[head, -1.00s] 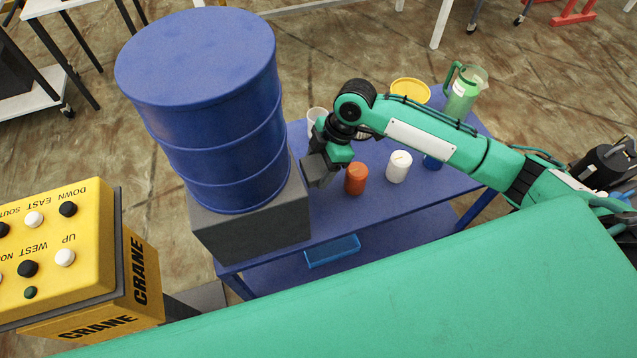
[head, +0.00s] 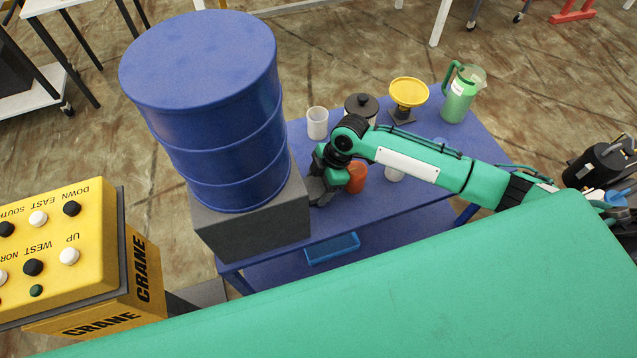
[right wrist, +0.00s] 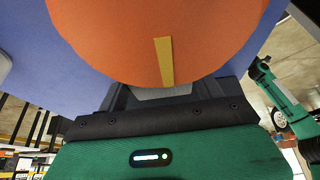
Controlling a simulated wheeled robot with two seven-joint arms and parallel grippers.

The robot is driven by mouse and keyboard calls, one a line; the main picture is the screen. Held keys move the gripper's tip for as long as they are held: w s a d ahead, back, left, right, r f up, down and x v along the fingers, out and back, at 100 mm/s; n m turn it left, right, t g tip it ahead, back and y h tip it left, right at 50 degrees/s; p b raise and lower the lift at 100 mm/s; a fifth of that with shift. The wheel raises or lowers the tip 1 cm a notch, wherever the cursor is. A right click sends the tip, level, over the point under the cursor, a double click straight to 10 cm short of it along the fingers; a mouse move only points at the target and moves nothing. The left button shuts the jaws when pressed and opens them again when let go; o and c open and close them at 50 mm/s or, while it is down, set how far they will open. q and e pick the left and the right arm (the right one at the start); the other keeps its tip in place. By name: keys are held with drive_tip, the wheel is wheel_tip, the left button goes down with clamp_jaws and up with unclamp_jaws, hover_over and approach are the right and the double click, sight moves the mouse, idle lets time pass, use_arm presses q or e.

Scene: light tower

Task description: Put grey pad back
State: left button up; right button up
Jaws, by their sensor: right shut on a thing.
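My right gripper (head: 320,190) is low over the blue cart, between the large grey block and the orange canister. It is shut on the grey pad, of which only a small light grey piece (right wrist: 165,92) shows between the dark fingers in the right wrist view. The rest of the pad is hidden by the gripper and the canister. I cannot tell whether the pad touches the cart top. The orange canister (head: 356,178) stands right beside the gripper, and its round top with a yellow mark (right wrist: 165,40) fills much of the right wrist view. My left gripper is not in view.
A blue drum (head: 210,120) stands on the grey block (head: 250,235) at the cart's left. A white cup (head: 317,123), a dark-lidded jar (head: 361,104), a yellow dish on a stand (head: 408,93) and a green jug (head: 458,98) stand behind my arm. A yellow crane box (head: 65,250) is at left.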

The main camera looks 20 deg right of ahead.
drive_tip(key=o, duration=0.9)
drive_tip(key=shift+f, duration=0.1)
drive_tip(key=shift+r, duration=0.25)
drive_tip(key=shift+d+r, duration=0.15)
drive_tip(key=shift+r, duration=0.15)
drive_tip(key=b+v, duration=0.1)
drive_tip(key=v, duration=1)
drive_tip(key=shift+r, duration=0.1)
drive_tip(key=shift+s, duration=0.1)
